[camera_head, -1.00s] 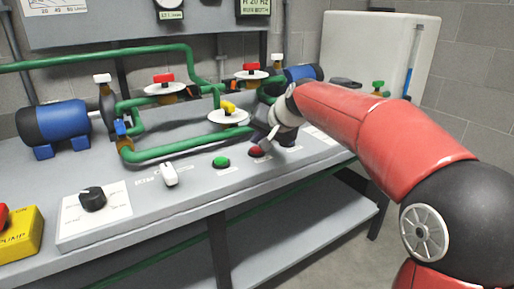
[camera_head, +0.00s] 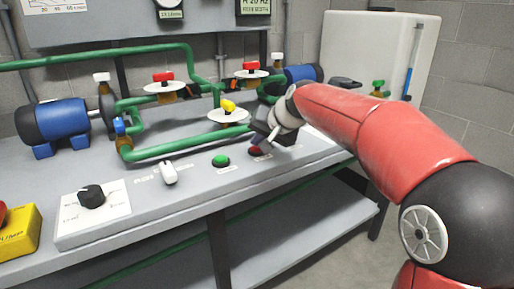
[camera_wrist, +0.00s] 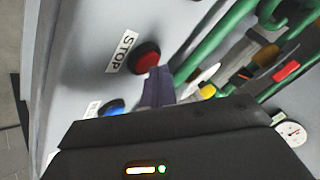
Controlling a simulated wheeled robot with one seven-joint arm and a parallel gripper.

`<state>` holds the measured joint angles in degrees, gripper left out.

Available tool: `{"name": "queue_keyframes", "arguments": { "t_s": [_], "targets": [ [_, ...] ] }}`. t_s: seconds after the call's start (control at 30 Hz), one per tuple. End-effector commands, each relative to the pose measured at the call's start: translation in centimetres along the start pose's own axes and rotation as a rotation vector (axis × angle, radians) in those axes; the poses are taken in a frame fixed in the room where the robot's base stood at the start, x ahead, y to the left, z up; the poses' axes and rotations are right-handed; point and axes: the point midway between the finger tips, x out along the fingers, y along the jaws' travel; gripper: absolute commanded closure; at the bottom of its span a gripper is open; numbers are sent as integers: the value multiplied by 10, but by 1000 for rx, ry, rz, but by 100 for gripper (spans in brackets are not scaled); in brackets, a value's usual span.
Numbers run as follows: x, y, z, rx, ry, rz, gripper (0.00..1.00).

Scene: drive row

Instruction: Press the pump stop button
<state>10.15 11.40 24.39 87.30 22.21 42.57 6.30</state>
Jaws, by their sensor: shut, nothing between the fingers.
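The red stop button (camera_head: 255,150) sits on the sloped front of the grey bench, right of a green button (camera_head: 220,161). In the wrist view the red button (camera_wrist: 147,57) is a round dome beside a white label (camera_wrist: 121,52) reading STOP. My gripper (camera_head: 266,142) is shut and empty, with its tips right at the red button and hiding part of it. In the wrist view my closed fingers (camera_wrist: 158,86) lie at the button's lower right edge. I cannot tell whether they touch it or whether it is pushed in.
A blue button (camera_wrist: 113,107) shows near my gripper in the wrist view. A white switch (camera_head: 169,173), a black knob (camera_head: 92,196) and a yellow box (camera_head: 20,236) are on the left. Green pipes (camera_head: 190,147) with valves stand behind the buttons.

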Motion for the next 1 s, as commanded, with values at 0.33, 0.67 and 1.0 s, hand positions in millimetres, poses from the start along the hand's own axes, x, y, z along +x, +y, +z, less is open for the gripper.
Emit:
{"name": "queue_keyframes", "arguments": {
  "t_s": [0.33,0.67,1.0],
  "targets": [
    [1,1,1,0,-2,1,100],
    [-4,-3,-3,0,-1,1,100],
    [-6,-4,-5,0,-1,0,100]
  ]
}}
